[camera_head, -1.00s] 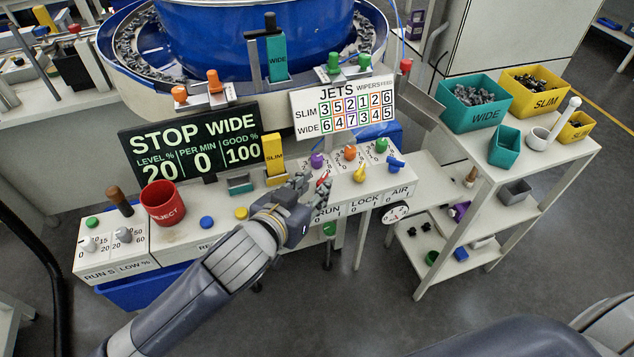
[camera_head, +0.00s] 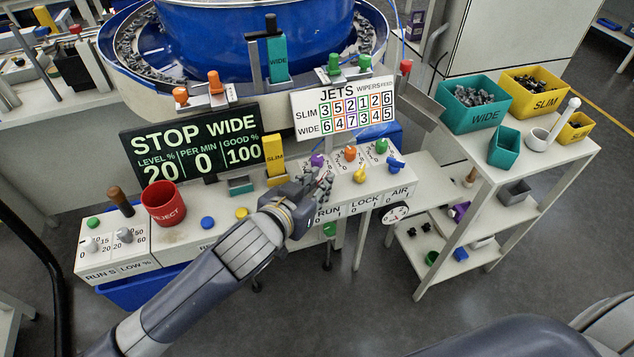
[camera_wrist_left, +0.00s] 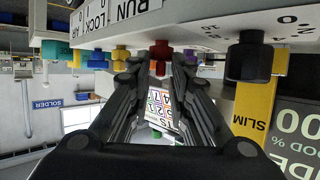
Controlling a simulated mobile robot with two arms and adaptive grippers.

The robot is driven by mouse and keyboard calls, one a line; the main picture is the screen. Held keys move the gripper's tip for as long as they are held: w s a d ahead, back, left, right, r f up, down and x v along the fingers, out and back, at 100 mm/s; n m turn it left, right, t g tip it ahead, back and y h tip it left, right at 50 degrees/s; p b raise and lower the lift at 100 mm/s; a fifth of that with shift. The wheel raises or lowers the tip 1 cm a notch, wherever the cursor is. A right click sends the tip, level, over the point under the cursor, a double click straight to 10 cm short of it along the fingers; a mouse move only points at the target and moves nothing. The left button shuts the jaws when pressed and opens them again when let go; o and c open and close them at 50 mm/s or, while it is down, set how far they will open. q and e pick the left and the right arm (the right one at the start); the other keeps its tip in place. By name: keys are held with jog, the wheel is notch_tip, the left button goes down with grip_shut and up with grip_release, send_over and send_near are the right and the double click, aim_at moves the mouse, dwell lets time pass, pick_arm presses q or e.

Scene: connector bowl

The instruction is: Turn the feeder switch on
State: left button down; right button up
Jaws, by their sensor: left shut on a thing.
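A red switch handle (camera_wrist_left: 160,50) on the white control panel (camera_head: 330,206) shows between my left gripper's fingers in the left wrist view. It sits by the label RUN; I cannot read a label saying feeder. My left gripper (camera_head: 322,180) is at this switch and hides it in the head view. Its fingers are shut on the red handle. I cannot tell which mark the handle points at. Beside it are the yellow LOCK switch (camera_head: 360,174) and the blue AIR switch (camera_head: 396,164). My right gripper is not in view.
Purple (camera_head: 317,160), orange (camera_head: 350,153) and green (camera_head: 381,146) knobs stand close behind the switches. A yellow SLIM block (camera_head: 274,156) is left of the gripper. The display (camera_head: 195,143) reads STOP. A red REJECT cup (camera_head: 163,204) stands at left.

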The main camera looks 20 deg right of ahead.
pick_arm(q)
jog(key=shift+w+a+m+g+h+p, duration=0.1)
jog(key=shift+a+m+g+h+p, duration=0.05)
jog(key=shift+m+g+h+p, duration=0.4)
jog(key=shift+w+m+g+h+p, duration=0.1)
jog(key=shift+m+g+h+p, duration=0.4)
jog(key=shift+m+g, duration=0.25)
jog(key=shift+w+f+m+g+h, duration=0.15)
jog(key=shift+m+g+h, duration=0.1)
jog(key=shift+m+g, duration=0.4)
jog(key=shift+a+g, duration=0.1)
jog(key=shift+g, duration=0.15)
jog(key=c, duration=1.7)
grip_release()
